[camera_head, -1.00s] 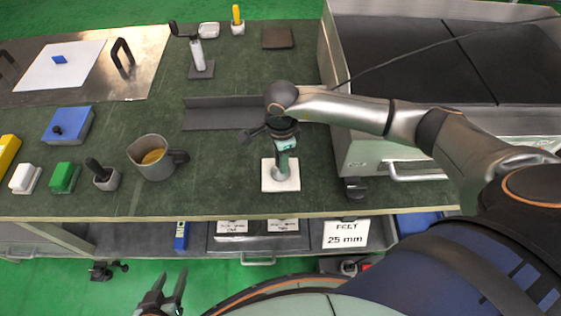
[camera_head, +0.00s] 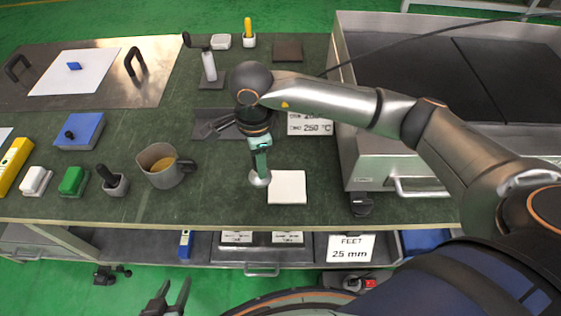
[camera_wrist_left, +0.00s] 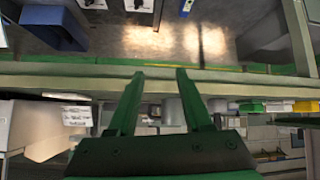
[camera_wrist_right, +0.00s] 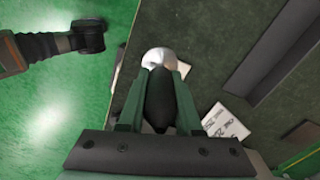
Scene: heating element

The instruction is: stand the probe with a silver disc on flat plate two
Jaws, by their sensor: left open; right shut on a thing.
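My right gripper (camera_head: 262,143) is shut on the dark handle of the probe (camera_wrist_right: 157,98), and its silver disc (camera_head: 260,179) points down. The disc also shows beyond the fingertips in the right wrist view (camera_wrist_right: 158,58). In the head view it is just left of a square white pad (camera_head: 288,188) on the green bench; I cannot tell whether it touches the bench. My left gripper (camera_head: 168,296) is open and empty in front of the bench; its fingers also show in the left wrist view (camera_wrist_left: 160,75). No plate is legibly marked flat plate two.
A mug (camera_head: 165,168) with yellow contents stands left of the probe. A dark angled bar (camera_head: 227,130) and a 250 °C label (camera_head: 311,124) lie behind. A steel unit (camera_head: 370,160) blocks the right. Small labels (camera_head: 288,238) on the lower shelf are unreadable.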

